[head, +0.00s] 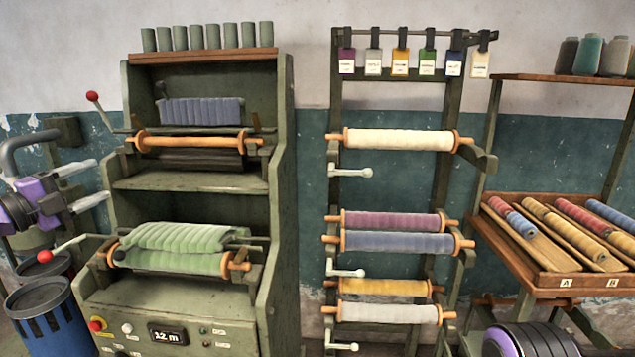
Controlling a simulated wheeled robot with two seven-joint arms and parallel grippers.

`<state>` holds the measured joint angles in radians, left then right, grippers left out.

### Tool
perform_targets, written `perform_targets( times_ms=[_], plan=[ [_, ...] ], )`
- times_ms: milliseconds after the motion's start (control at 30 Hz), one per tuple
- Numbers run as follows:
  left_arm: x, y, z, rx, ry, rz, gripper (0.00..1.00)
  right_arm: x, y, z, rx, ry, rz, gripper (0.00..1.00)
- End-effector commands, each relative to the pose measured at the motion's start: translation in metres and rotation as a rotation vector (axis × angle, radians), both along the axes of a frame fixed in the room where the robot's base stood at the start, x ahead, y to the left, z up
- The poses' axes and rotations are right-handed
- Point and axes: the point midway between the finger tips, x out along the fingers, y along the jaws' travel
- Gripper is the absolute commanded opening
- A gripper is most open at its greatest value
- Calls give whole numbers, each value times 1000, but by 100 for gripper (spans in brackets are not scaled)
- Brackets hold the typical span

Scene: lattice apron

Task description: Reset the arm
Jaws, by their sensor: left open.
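My left gripper (100,179) is at the far left of the head view, with two pale fingers spread apart and pointing right. Nothing is between the fingers. It appears in front of the wall, just left of the green winding machine (190,183), and I see no contact with it. My right gripper is not in view; a dark rounded link with a purple ring, part of my right arm, shows at the bottom right.
Red-knobbed levers (45,256) stick out from the machine near my left gripper. A blue bin (47,318) stands below. A rack of fabric rolls (398,140) stands in the middle. A wooden shelf (560,281) with spools on trays is at right.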

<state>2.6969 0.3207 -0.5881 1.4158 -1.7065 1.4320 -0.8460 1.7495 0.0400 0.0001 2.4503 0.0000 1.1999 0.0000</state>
Motion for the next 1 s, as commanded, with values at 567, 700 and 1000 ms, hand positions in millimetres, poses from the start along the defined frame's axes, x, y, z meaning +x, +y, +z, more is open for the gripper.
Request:
perform_targets(
  times_ms=[567, 700, 1000],
  plan=[
    [14, -7, -93, -964, 177, 173, 66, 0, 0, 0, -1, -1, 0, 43],
    [7, -25, -177, -1259, 298, 291, 66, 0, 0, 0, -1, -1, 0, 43],
    [-107, -85, -411, -1763, 587, 826, 66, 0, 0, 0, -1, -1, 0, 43]
  ],
)
